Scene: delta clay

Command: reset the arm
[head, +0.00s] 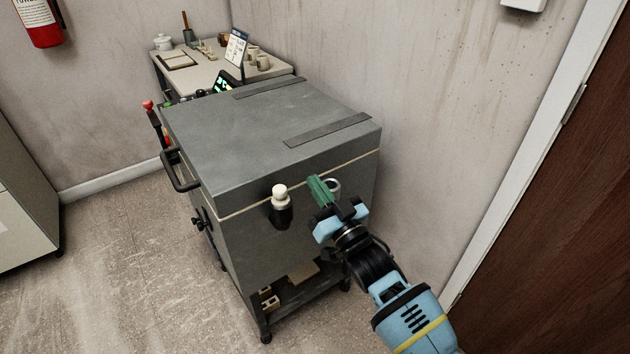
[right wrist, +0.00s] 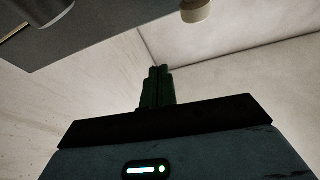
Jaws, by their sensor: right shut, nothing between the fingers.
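My right arm comes in from the lower right of the head view. Its right gripper (head: 319,190) has green fingers, closed together and empty. The fingers point at the front of a large grey lidded box (head: 250,180), beside a short metal tube (head: 334,186). I cannot tell whether they touch the box. In the right wrist view the closed fingers (right wrist: 157,86) point up, with nothing between them. My left gripper is not in view.
A dark fitting with a cream knob (head: 281,200) sticks out of the box front. A side handle (head: 180,172) is on its left. A table (head: 205,75) with small items stands behind. A brown door (head: 570,200) is at right. Floor is open at left.

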